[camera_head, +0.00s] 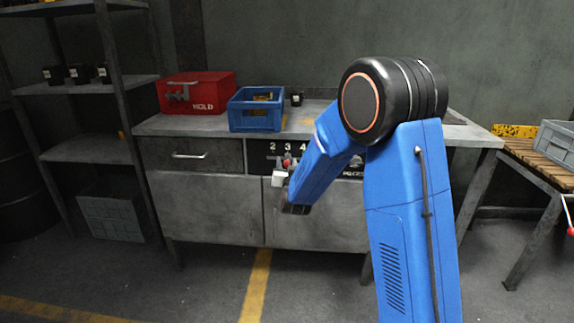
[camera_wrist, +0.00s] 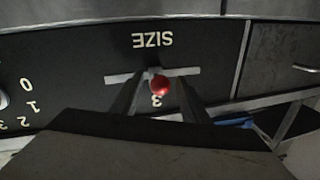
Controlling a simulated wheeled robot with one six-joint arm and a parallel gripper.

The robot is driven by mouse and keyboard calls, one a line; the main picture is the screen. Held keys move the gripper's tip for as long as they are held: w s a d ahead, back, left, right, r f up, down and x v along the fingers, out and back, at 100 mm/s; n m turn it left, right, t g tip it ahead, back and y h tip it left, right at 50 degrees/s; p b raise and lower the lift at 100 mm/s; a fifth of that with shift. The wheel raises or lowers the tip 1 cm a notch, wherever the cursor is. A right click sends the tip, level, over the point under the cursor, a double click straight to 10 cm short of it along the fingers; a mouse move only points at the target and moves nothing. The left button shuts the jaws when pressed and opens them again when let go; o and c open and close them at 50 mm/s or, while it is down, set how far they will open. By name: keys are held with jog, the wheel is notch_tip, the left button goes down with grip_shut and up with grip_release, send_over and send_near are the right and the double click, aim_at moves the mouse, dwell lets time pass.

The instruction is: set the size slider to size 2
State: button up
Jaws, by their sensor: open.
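The size slider is on a dark panel on the bench front. Its red knob (camera_head: 287,162) sits under the number 3 in the head view. In the wrist view, which is upside down, the red knob (camera_wrist: 160,86) is near the middle of a pale track (camera_wrist: 183,72), beside the 3 and below the SIZE label (camera_wrist: 152,40). My gripper (camera_wrist: 156,78) is open, with one finger on each side of the knob. Whether they touch it is unclear. The fingers hide the neighbouring numbers there. In the head view my gripper (camera_head: 281,176) is at the panel.
A dial scale with 0 to 3 (camera_wrist: 28,105) is on the same panel, its knob at the picture edge. On the bench (camera_head: 205,124) stand a red HOLD box (camera_head: 197,92) and a blue crate (camera_head: 256,109). A drawer with a handle (camera_head: 189,155) is left of the panel.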

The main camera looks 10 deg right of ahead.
aim_at(270, 157)
jog(key=shift+w, duration=0.1)
grip_shut()
jog(key=shift+w+a, duration=0.3)
jog(key=shift+a, duration=0.7)
jog(key=shift+w+a, duration=0.35)
jog(key=shift+a, duration=0.65)
jog(key=shift+w+a, duration=0.3)
jog(key=shift+a, duration=0.7)
grip_release()
jog(key=shift+a, duration=0.15)
jog(key=s+a, duration=0.2)
jog(key=s, duration=1.5)
jog(key=shift+s, duration=0.1)
